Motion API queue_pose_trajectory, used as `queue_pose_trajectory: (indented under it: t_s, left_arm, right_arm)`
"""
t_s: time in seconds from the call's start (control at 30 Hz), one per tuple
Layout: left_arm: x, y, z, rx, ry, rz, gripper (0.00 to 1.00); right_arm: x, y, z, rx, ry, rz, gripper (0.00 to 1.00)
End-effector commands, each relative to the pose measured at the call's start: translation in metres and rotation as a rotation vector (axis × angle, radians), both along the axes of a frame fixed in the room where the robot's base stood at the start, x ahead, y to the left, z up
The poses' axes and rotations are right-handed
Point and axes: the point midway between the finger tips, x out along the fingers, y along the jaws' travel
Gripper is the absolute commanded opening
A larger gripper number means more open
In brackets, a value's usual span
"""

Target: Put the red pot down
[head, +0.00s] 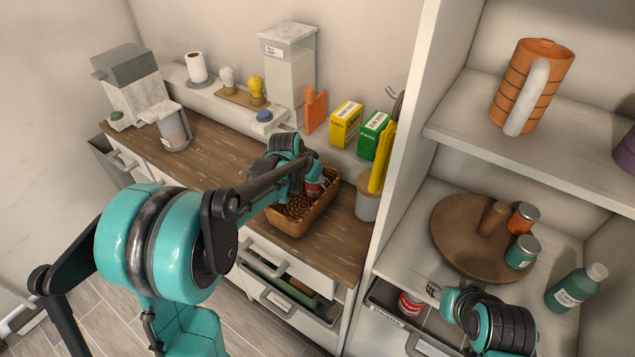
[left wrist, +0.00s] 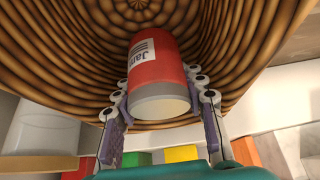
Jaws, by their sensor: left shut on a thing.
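The red pot (left wrist: 158,72), a red jar with a white label reading "Jam" and a pale grey end, is between the two fingers of my left gripper (left wrist: 164,104). In the head view the left gripper (head: 312,186) is at the wicker basket (head: 297,228) on the wooden counter, with a bit of the red pot (head: 313,190) showing. The basket's woven inside fills the wrist view behind the pot. I cannot tell whether the pot touches the basket floor. My right gripper (head: 437,291) is by the shelf unit's lower drawer, its fingers too small to judge.
A red-labelled can (head: 410,304) sits in the open drawer (head: 385,296). A round wooden turntable (head: 460,245) with small jars stands on the shelf, a green bottle (head: 575,289) beside it. A canister (head: 366,206) stands right of the basket.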

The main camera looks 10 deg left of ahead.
Motion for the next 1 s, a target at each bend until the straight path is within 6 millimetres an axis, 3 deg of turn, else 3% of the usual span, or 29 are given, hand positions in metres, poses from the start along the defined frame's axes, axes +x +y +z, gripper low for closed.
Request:
queue_pose_trajectory:
  t_s: [0.07, 0.1, 0.4, 0.53, 1.0]
  left_arm:
    - [0.000, 0.000, -0.004, 0.000, 0.000, 0.000, 0.04]
    - [0.000, 0.000, -0.003, 0.000, 0.000, 0.000, 0.50]
    - [0.000, 0.000, -0.001, 0.000, 0.000, 0.000, 0.50]
    - [-0.003, 0.001, 0.008, 0.000, 0.000, 0.001, 0.50]
    - [-0.047, 0.017, 0.091, 0.000, 0.000, 0.001, 0.50]
  right_arm:
    - [0.000, 0.000, -0.003, 0.000, 0.000, 0.000, 0.40]
    - [0.000, 0.000, -0.002, 0.000, 0.000, 0.000, 0.40]
    - [0.000, 0.000, -0.001, 0.000, 0.000, 0.000, 0.40]
    - [0.000, 0.000, 0.004, 0.000, 0.000, 0.000, 0.40]
    - [0.000, 0.000, 0.040, 0.000, 0.000, 0.000, 0.40]
